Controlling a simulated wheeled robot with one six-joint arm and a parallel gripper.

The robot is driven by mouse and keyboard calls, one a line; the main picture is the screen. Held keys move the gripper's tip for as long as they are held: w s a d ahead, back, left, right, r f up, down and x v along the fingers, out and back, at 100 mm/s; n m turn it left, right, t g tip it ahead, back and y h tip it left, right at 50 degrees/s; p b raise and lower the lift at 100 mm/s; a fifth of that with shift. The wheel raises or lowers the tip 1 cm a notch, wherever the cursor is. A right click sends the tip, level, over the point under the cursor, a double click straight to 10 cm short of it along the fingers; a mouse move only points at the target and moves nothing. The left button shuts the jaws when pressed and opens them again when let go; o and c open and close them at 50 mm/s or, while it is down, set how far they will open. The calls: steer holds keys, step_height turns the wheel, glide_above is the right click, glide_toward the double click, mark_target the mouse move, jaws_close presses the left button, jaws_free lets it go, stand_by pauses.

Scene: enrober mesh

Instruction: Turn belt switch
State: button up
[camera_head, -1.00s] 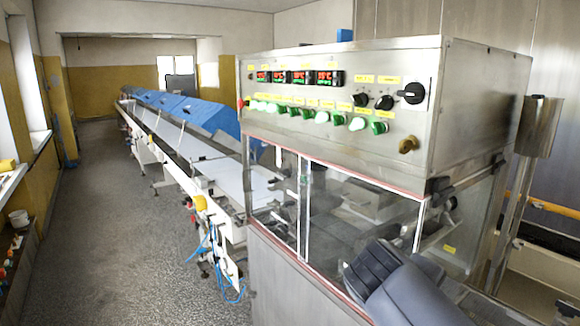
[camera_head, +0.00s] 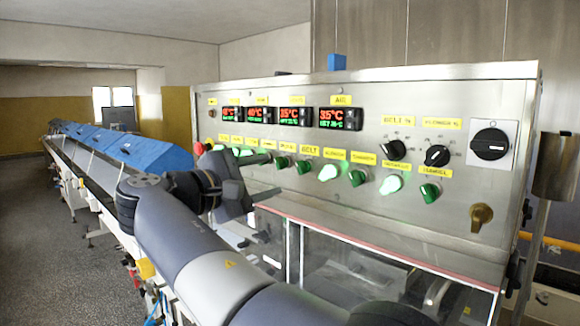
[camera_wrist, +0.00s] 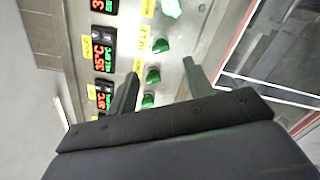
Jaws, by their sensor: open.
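The grey control panel (camera_head: 400,95) carries a row of green switches under yellow labels. One label reads BELT (camera_head: 308,151), and a green switch (camera_head: 304,166) sits just below it. My gripper (camera_head: 275,174) is open and empty, pointing at the panel just left of and near that switch. In the wrist view, my gripper (camera_wrist: 160,68) has its two fingers spread, with a green switch (camera_wrist: 153,75) showing between them. I cannot tell whether the fingers touch the panel.
Red-lit temperature displays (camera_head: 340,118) line the panel above the switches. Black knobs (camera_head: 437,156) and a large black rotary switch (camera_head: 490,144) stick out at the right. A clear-windowed housing (camera_head: 350,265) lies below. A long conveyor with blue covers (camera_head: 140,147) runs back left.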

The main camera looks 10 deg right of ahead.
mark_target(299, 169)
steer(key=p+x, duration=0.2)
steer(key=x, duration=0.7)
steer(key=shift+c, duration=0.3)
steer(key=c, duration=0.9)
